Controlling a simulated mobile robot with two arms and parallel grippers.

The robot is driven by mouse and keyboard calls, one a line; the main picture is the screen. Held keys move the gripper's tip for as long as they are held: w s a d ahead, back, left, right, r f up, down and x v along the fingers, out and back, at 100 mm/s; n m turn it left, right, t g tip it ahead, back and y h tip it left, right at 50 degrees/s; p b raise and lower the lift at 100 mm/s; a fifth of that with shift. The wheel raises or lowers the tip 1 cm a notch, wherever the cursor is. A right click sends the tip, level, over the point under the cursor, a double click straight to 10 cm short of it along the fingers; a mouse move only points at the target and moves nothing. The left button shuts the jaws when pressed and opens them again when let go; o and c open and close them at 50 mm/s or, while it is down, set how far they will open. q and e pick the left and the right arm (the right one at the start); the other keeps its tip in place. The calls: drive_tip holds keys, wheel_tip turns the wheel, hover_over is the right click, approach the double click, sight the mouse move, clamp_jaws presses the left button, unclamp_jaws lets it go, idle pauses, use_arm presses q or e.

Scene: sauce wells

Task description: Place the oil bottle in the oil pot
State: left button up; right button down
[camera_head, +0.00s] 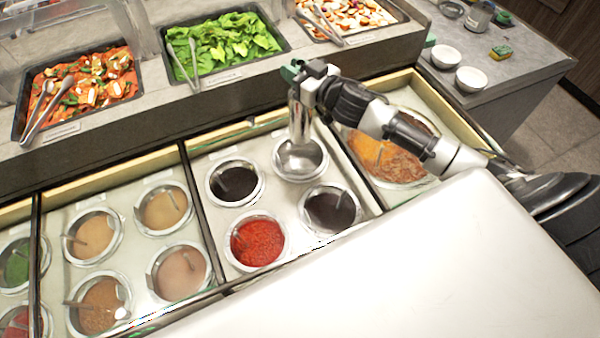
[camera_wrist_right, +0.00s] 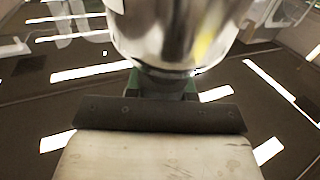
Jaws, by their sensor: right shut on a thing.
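The oil bottle (camera_head: 298,118) is a shiny silver cylinder, held roughly upright in the head view. My right gripper (camera_head: 301,72), with green fingertips, is shut on its upper part. The oil pot (camera_head: 300,173) is a round metal well with a bare, shiny inside, directly below the bottle. The bottle's lower end overlaps the pot's back part in the picture; I cannot tell whether it is inside or just above. In the right wrist view the bottle's metal body (camera_wrist_right: 175,35) fills the top middle, blurred. My left gripper is not in view.
Around the pot are a dark sauce well (camera_head: 234,181), another dark one (camera_head: 331,209) and a red one (camera_head: 258,242). A pan of orange food (camera_head: 385,160) lies to the right under my arm. A raised shelf with salad trays (camera_head: 225,45) stands behind.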

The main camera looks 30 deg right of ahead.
drive_tip(key=b, duration=0.7)
hover_over(295, 122)
drive_tip(key=w+d, duration=0.2)
drive_tip(key=w, duration=0.2)
wheel_tip(295, 122, down, 7)
wheel_tip(295, 122, down, 7)
drive_tip(key=shift+s+a+f, duration=0.1)
drive_tip(key=shift+s, duration=0.05)
drive_tip(key=shift+f+b, duration=0.3)
drive_tip(key=shift+f, duration=1.35)
drive_tip(key=c, duration=1)
unclamp_jaws()
drive_tip(key=shift+o, duration=0.2)
drive_tip(key=shift+s, duration=0.1)
drive_tip(key=b+v, duration=0.1)
drive_tip(key=v, duration=0.9)
drive_tip(key=shift+s+b, duration=0.15)
drive_tip(key=shift+b, duration=0.15)
drive_tip(key=shift+v, duration=0.85)
